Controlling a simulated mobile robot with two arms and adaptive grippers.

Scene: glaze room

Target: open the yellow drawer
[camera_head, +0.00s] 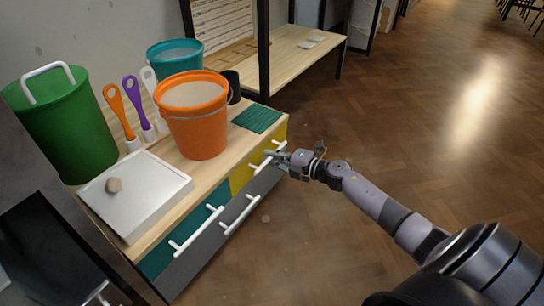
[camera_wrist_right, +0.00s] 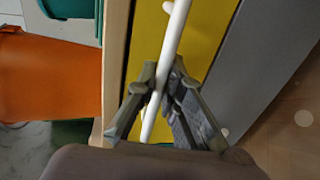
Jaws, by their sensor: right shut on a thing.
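The yellow drawer (camera_head: 241,177) is at the right end of the cabinet's upper row. Its front (camera_wrist_right: 205,40) fills the middle of the right wrist view and looks flush with the cabinet. Its white bar handle (camera_wrist_right: 176,32) runs between the fingers of my right gripper (camera_wrist_right: 163,92). The right gripper (camera_head: 277,156) is shut on this handle, with the arm reaching in from the right. The gripper covers part of the handle in the head view. My left gripper is not in view.
A teal drawer (camera_head: 160,261) and grey drawers (camera_head: 208,243) with white handles share the cabinet. On the wooden top stand an orange bucket (camera_head: 197,125), a green bin (camera_head: 65,130), a white tray (camera_head: 160,190) and a teal cloth (camera_head: 257,119). The floor before the drawers is clear.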

